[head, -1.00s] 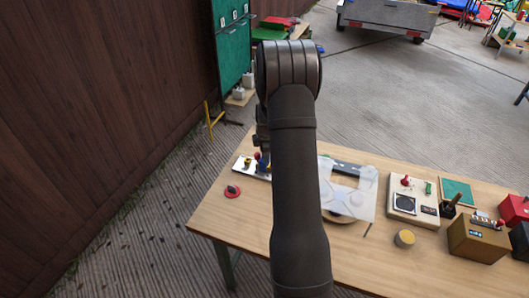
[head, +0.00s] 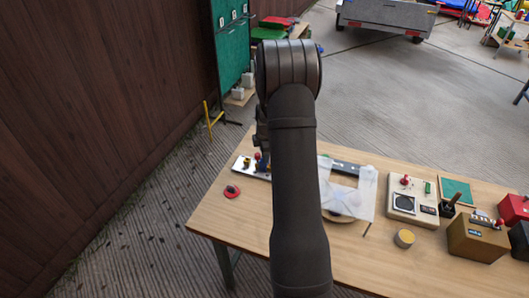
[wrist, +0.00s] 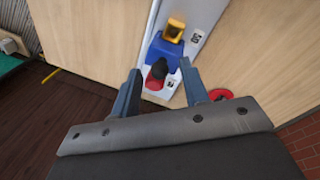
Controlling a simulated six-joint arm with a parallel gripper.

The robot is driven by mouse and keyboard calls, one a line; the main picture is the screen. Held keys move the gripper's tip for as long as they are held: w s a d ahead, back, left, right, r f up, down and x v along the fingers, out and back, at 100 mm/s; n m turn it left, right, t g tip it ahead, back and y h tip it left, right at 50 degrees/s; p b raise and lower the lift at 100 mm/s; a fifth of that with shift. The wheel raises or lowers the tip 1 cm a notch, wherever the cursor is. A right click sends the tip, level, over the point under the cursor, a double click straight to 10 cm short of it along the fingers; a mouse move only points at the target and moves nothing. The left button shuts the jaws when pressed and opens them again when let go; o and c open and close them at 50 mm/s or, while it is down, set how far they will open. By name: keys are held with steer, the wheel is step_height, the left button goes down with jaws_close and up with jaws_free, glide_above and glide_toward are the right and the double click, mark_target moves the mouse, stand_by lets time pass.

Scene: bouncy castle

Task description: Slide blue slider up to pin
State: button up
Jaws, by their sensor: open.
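A blue slider block (wrist: 165,52) sits on a pale narrow board (wrist: 204,18) in the wrist view, between a yellow block (wrist: 174,30) and a red piece with a dark rounded knob (wrist: 158,73). I cannot tell which part is the pin. My gripper (wrist: 160,88) is open, with one finger on each side of the red piece and dark knob; the blue slider lies just beyond the fingertips. I see nothing held. In the head view the board (head: 239,166) is at the table's left end, partly hidden by my arm.
A red disc (head: 232,191) lies near the table's left edge. Right of my arm are a pale translucent sheet (head: 362,195), a white control box (head: 414,203), a round yellow-topped piece (head: 404,239) and a wooden box (head: 478,240). A wooden fence (head: 90,110) stands at left.

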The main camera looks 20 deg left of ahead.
steer(key=shift+r, duration=0.1)
step_height(320, 180, up, 17)
steer(key=s+d, duration=0.2)
steer(key=shift+s, duration=0.4)
steer(key=shift+a, duration=0.1)
steer(key=w+f, duration=0.1)
steer(key=f, duration=0.4)
steer(key=w+a+f, duration=0.1)
steer(key=f, duration=1.1)
steer(key=shift+w+a+f, duration=0.1)
steer(key=shift+w+a, duration=0.3)
